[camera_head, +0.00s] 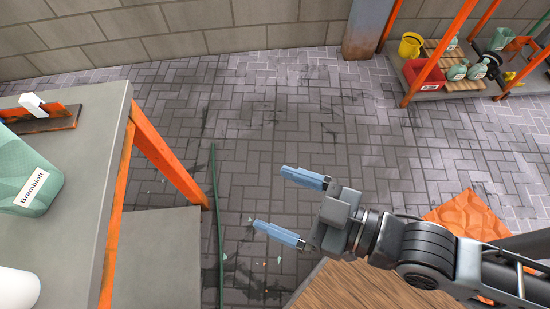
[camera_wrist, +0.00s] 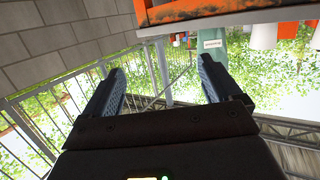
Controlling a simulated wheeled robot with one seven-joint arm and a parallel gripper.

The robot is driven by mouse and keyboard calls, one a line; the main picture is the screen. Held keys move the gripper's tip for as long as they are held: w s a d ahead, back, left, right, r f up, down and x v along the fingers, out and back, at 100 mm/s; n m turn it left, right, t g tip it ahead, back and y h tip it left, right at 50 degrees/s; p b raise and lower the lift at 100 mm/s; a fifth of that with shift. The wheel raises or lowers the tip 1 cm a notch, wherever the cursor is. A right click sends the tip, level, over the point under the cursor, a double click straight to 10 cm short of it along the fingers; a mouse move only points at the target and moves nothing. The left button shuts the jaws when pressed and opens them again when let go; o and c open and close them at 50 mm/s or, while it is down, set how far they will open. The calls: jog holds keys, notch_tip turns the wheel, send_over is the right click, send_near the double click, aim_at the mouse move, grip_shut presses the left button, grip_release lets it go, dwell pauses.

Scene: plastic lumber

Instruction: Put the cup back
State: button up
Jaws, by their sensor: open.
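My gripper (camera_head: 268,198) is open and empty over the paved floor in the head view, to the right of the grey table. Its two blue fingers are spread, and they also show in the wrist view (camera_wrist: 158,66). A white rounded object (camera_head: 16,288), possibly the cup, stands on the table at the lower left, cut off by the picture edge. I cannot tell for sure that it is a cup. In the wrist view a whitish object (camera_wrist: 264,36) shows near the top right, too unclear to name.
The grey table (camera_head: 85,150) with orange legs holds a green labelled container (camera_head: 30,175) and an orange-and-white tool (camera_head: 40,117). A lower shelf (camera_head: 160,255) juts out beneath. A rack (camera_head: 455,93) with bottles stands at the back right.

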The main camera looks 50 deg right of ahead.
jog(key=s+d+r+m+h, duration=0.3)
jog(key=s+d, duration=0.4)
jog(key=s, duration=0.4)
notch_tip(320, 180, up, 2)
jog(key=shift+d+r+h, duration=0.2)
jog(key=shift+r+h, duration=0.05)
jog(key=shift+h, duration=0.65)
